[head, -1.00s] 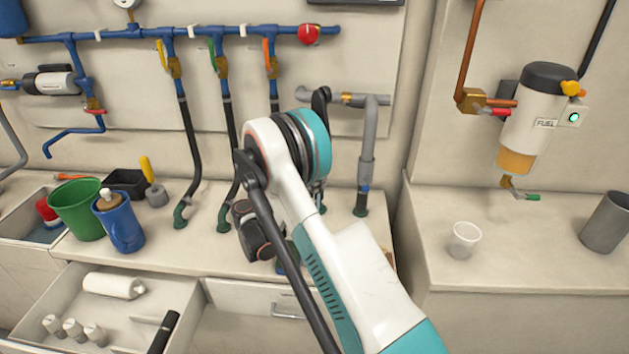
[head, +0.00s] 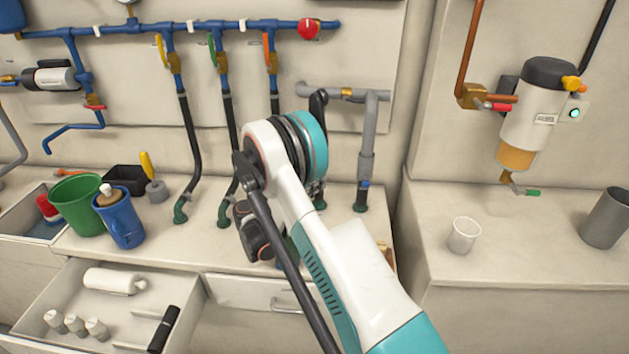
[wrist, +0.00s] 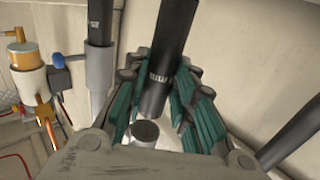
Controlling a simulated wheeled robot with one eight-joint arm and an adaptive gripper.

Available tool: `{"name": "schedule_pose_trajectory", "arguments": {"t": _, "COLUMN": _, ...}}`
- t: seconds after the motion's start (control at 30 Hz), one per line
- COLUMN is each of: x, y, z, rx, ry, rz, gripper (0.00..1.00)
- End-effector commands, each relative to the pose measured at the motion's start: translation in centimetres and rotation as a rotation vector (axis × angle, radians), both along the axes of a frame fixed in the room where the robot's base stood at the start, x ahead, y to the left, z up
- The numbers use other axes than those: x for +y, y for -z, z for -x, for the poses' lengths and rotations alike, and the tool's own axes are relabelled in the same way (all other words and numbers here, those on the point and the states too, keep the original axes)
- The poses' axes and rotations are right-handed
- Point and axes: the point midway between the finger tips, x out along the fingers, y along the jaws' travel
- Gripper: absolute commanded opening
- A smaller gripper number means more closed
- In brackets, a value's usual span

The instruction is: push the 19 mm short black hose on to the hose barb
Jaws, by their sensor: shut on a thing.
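A black hose (wrist: 168,50) with pale print near its end runs between the teal fingers of my gripper (wrist: 158,92) in the wrist view. The gripper is shut on this hose. A short round piece with a dark grey face (wrist: 145,132) shows just below the hose end, with a visible gap. I cannot tell for sure whether it is the hose barb. In the head view my own arm hides the gripper and most of the held hose.
A grey pipe (head: 369,130) runs down close by on the right. Black hoses (head: 190,150) hang from the blue manifold (head: 200,30) on the left. An open drawer (head: 178,290) is at lower left.

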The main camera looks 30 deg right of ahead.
Motion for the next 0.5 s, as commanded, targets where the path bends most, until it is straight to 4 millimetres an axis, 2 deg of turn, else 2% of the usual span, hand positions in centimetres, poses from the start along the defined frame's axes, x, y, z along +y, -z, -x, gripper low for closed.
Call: {"name": "schedule_pose_trajectory", "arguments": {"t": 0.5, "x": 0.00, "y": 0.98, "z": -0.01, "rx": 0.000, "ry": 0.000, "rz": -0.001, "gripper": 0.00}}
